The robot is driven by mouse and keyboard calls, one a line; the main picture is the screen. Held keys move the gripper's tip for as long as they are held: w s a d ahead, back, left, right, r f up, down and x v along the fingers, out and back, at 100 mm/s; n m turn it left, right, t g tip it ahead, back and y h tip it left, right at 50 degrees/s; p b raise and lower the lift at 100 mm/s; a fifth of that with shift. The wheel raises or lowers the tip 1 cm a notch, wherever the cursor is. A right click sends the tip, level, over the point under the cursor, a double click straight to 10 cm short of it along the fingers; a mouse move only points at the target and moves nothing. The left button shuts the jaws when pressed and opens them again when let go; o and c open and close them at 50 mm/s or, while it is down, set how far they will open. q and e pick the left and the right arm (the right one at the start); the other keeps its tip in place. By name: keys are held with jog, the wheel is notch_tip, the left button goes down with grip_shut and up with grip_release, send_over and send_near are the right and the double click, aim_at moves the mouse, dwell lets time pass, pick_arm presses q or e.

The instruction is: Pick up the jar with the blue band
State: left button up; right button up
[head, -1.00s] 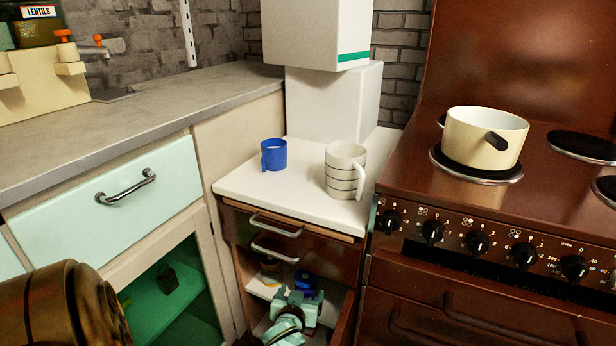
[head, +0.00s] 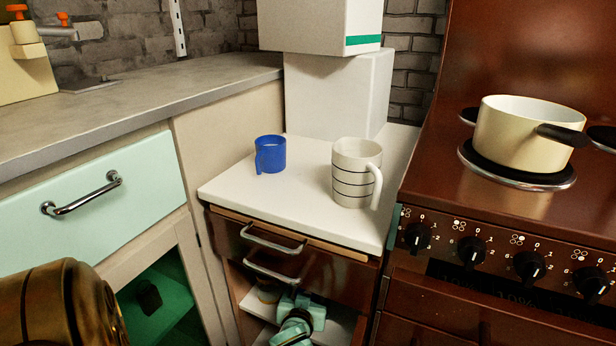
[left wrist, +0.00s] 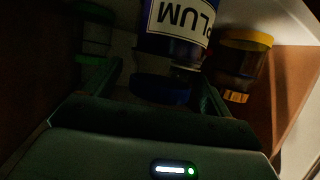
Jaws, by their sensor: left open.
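The jar with the blue band (left wrist: 178,48) shows in the left wrist view, with dark blue around a white label lettered PLUM. My left gripper (left wrist: 160,86) is open, its two fingers on either side of the jar's near, dark end. I cannot tell whether they touch it. In the head view my left gripper (head: 303,302) is inside the open shelf below the drawers, and the jar cannot be made out there. My right gripper is not in view.
Cabinet walls enclose the shelf (head: 338,325). Above are a drawer handle (head: 272,239), a blue mug (head: 271,154) and a striped mug (head: 356,172). The stove holds a pot (head: 520,135).

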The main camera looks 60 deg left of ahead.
pick_arm(q)
jog(key=shift+w+a, duration=0.1)
jog(key=c, duration=1.6)
jog(key=shift+c, duration=0.8)
jog(key=shift+r, duration=0.1)
